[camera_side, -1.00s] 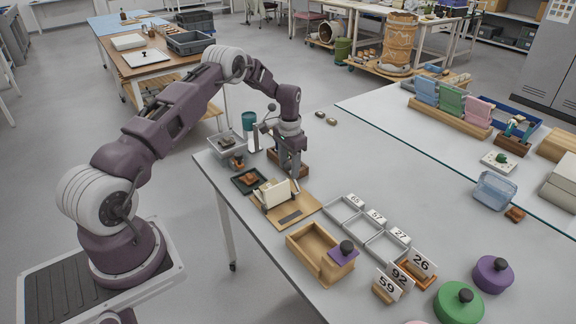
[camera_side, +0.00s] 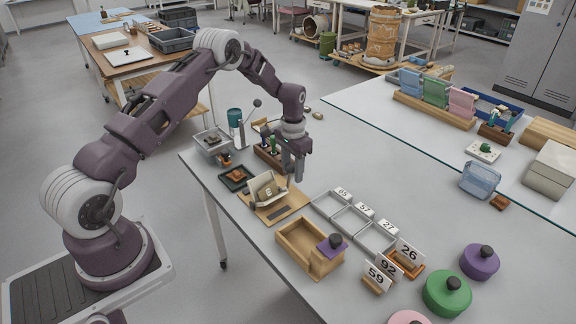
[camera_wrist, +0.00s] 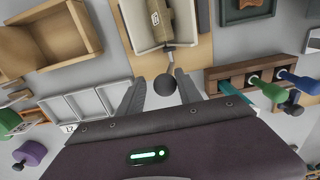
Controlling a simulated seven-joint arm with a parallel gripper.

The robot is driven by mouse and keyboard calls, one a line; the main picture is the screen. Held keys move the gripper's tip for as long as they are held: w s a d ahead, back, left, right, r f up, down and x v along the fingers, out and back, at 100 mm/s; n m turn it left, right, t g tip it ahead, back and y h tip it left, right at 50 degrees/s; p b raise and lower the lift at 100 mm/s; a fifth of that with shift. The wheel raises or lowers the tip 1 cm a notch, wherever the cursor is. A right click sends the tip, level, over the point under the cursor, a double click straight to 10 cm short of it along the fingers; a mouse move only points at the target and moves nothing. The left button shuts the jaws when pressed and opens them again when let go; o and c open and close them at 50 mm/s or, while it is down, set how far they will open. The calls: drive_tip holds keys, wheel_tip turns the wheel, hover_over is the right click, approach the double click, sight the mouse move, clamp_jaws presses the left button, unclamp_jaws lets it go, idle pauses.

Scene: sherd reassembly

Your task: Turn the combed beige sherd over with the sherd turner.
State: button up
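The sherd turner (camera_side: 279,211) is a wooden board with a cream two-sided cradle and a lever ending in a dark ball knob (camera_wrist: 165,86). The beige sherd (camera_side: 267,190) rests in the cradle; it also shows in the wrist view (camera_wrist: 160,20), with a small label on it. Combing is too small to make out. My gripper (camera_side: 293,177) is just right of and behind the cradle. In the wrist view its fingers (camera_wrist: 158,78) are apart, empty, with the knob appearing between them. I cannot tell whether either finger touches the knob.
A wooden rack of tools (camera_side: 270,158) stands close behind my gripper. An open wooden box (camera_side: 288,250) and grey compartments (camera_side: 345,215) lie in front and right.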

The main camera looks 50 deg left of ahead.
drive_tip(key=shift+d+f, duration=0.4)
drive_tip(key=shift+d, duration=0.35)
drive_tip(key=shift+d+f, duration=0.35)
drive_tip(key=shift+d, duration=0.4)
drive_tip(key=shift+d+f, duration=0.45)
drive_tip(key=shift+d, duration=0.05)
drive_tip(key=shift+s+d+f, duration=0.2)
drive_tip(key=shift+d+f, duration=0.65)
drive_tip(key=shift+f, duration=0.2)
drive_tip(key=shift+d, duration=0.15)
drive_tip(key=shift+w+d+r, duration=0.1)
drive_tip(key=shift+r, duration=1.15)
drive_tip(key=shift+w+a+r, duration=0.1)
drive_tip(key=shift+a+r, duration=0.05)
drive_tip(key=shift+r, duration=0.55)
drive_tip(key=shift+a+r, duration=0.1)
drive_tip(key=shift+r, duration=0.6)
